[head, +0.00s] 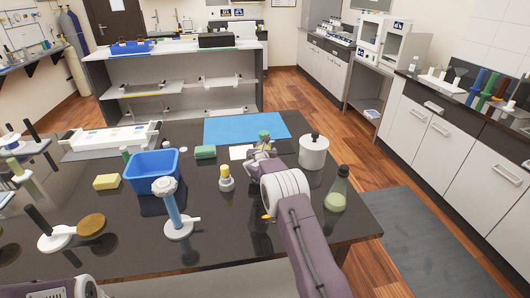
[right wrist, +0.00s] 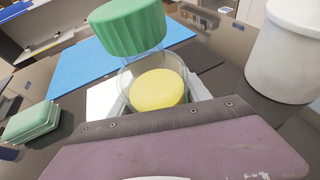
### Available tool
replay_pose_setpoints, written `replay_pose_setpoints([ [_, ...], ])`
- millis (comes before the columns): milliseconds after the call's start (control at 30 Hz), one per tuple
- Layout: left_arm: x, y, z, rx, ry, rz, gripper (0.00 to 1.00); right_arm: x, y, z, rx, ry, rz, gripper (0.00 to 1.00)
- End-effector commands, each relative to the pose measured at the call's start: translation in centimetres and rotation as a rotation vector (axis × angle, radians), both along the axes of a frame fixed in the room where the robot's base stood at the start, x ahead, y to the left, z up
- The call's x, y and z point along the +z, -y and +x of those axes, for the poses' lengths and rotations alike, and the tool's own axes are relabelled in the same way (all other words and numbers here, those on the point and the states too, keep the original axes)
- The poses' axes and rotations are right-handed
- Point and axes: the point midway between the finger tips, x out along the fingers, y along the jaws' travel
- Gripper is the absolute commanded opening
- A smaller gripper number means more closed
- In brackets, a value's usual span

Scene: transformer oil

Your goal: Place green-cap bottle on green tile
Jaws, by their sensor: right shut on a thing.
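The green-cap bottle (head: 264,135) is in my right gripper (head: 261,152), near the front edge of the blue mat in the head view. In the right wrist view, the bottle (right wrist: 131,25) has a ribbed green cap, clear glass and yellow contents. My right gripper is shut on it; the fingers are mostly hidden. I cannot tell whether the bottle's base touches the table. I cannot clearly make out a flat green tile. A green block (head: 205,152) lies left of the bottle; it also shows in the right wrist view (right wrist: 33,121). My left gripper is not in view.
The blue mat (head: 225,130) lies behind the bottle, with a white square (head: 239,153) beside it. A white lidded jar (head: 313,153) and a green-liquid flask (head: 337,190) stand to the right. A yellow-capped bottle (head: 226,178) and blue bin (head: 153,174) stand to the left.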

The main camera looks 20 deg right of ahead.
Motion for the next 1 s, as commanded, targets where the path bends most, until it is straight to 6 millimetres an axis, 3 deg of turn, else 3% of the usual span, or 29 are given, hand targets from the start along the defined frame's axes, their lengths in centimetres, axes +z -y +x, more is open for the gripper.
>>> replay_pose_setpoints([
  [267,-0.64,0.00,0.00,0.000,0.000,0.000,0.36,-0.45,0.02,0.03,0.000,0.002,-0.001,0.00],
  [300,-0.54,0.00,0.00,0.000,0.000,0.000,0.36,-0.33,0.02,0.03,0.000,0.002,-0.001,0.64],
  [367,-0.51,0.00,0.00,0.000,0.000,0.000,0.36,-0.33,0.01,0.02,0.000,0.002,-0.001,0.80],
  [600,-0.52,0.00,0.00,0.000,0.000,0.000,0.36,-0.39,0.00,0.01,0.000,0.001,-0.001,0.81],
  [667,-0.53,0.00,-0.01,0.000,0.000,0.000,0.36,-0.53,-0.01,-0.02,0.000,-0.002,0.001,0.95],
  [1000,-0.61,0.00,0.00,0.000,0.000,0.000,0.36,-0.47,-0.05,-0.07,0.000,-0.001,0.001,0.95],
])
